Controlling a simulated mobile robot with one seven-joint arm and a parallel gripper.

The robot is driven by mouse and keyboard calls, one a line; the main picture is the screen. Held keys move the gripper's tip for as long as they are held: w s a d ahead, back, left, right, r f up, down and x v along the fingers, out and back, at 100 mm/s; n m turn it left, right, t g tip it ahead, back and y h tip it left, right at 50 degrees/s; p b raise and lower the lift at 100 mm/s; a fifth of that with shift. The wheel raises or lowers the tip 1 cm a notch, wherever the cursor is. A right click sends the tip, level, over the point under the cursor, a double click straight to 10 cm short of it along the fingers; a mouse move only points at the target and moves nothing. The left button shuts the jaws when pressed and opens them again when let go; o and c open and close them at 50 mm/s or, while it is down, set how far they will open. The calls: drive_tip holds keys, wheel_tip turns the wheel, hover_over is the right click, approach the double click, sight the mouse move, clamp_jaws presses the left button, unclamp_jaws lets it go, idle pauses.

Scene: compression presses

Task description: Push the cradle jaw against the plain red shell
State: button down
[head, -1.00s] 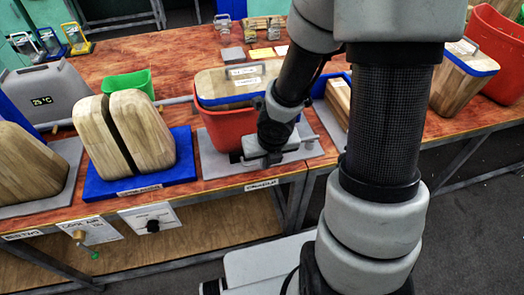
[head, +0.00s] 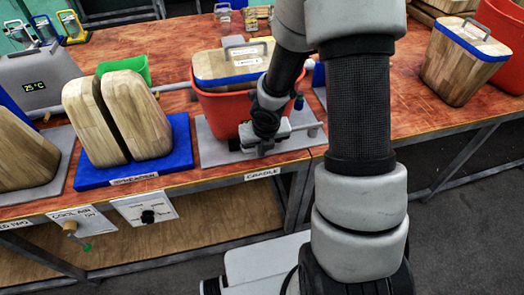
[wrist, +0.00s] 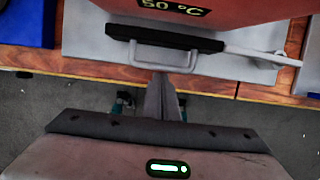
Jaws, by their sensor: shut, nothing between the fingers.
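The red shell (head: 221,113) stands on the grey cradle plate (head: 215,150), holding a wooden block with a blue rim (head: 232,75). In the wrist view the red shell (wrist: 230,12) shows a 50 °C readout. The cradle jaw (wrist: 165,40) is a dark bar with a pale loop handle, close along the shell's near side; I cannot tell whether they touch. My gripper (wrist: 162,76) is shut and empty, its fingertips at the jaw's handle on the side away from the shell. In the head view my gripper (head: 256,146) hides most of the jaw.
A split wooden block (head: 118,115) stands on a blue plate (head: 95,177) to the left. A grey 25 °C unit (head: 40,80) and a green bin (head: 125,70) are behind it. Another wooden block (head: 455,70) stands at the right. The floor in front is open.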

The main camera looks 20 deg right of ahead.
drive_tip(key=w+p, duration=0.2)
drive_tip(key=w, duration=0.1)
drive_tip(key=shift+r+p, duration=0.2)
drive_tip(key=shift+p, duration=0.15)
drive_tip(key=shift+w+f, duration=0.15)
drive_tip(key=shift+w, duration=0.15)
